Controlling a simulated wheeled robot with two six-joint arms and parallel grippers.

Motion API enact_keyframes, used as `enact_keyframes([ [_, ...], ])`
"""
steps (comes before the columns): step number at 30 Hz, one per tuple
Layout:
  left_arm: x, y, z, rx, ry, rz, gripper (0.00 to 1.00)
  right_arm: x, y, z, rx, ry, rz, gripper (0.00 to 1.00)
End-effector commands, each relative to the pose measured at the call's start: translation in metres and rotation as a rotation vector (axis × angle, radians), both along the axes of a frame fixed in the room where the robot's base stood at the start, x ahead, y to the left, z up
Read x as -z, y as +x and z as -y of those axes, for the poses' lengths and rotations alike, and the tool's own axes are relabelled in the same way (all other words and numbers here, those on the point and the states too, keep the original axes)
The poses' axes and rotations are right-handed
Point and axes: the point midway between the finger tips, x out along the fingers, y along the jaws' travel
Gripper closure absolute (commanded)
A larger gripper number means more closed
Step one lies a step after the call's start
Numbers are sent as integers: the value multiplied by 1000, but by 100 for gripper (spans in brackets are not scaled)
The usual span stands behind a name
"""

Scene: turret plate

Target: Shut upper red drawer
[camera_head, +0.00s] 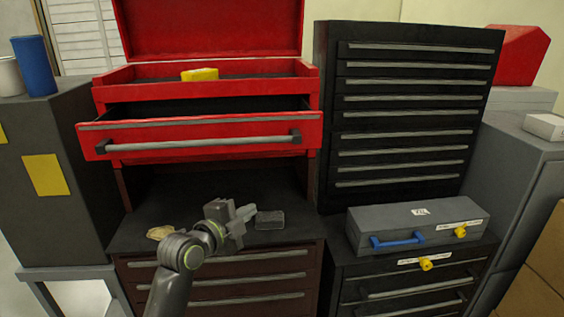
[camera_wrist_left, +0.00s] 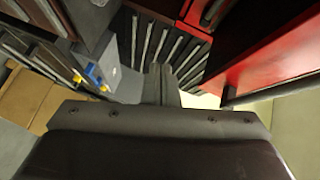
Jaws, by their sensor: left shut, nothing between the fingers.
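The upper red drawer (camera_head: 205,131) sits in the red tool chest and is pulled out, with its dark inside showing behind the front. A grey bar handle (camera_head: 200,144) runs across its front. My left gripper (camera_head: 246,213) is shut and empty. It is below the drawer in the head view, in front of the dark recess, and apart from the handle. In the left wrist view its shut fingers (camera_wrist_left: 161,84) point toward the black drawer cabinet, with red chest parts (camera_wrist_left: 275,62) at the right. My right gripper is in neither view.
A yellow object (camera_head: 200,75) lies in the chest's open top tray. The black cabinet (camera_head: 410,110) stands right of the chest. A grey case (camera_head: 418,222) with a blue handle sits below it. A dark grey block (camera_head: 270,220) lies on the worktop near my left gripper.

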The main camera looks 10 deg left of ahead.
Motion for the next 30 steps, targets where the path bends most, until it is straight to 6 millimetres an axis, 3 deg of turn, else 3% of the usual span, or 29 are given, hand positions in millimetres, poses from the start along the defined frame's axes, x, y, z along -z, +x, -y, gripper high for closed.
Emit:
enact_keyframes([
  [1, -41, -8, 9, 41, 48, 84, 100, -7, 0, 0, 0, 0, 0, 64],
  [3, -75, -19, 19, 84, 106, 168, 100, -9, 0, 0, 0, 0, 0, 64],
  [7, -107, -32, 28, 126, 169, 258, 100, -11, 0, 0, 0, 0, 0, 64],
  [14, -115, -22, 38, 134, 183, 275, 100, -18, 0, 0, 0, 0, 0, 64],
  [30, -115, 50, 82, 134, 180, 272, 100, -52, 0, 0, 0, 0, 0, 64],
])
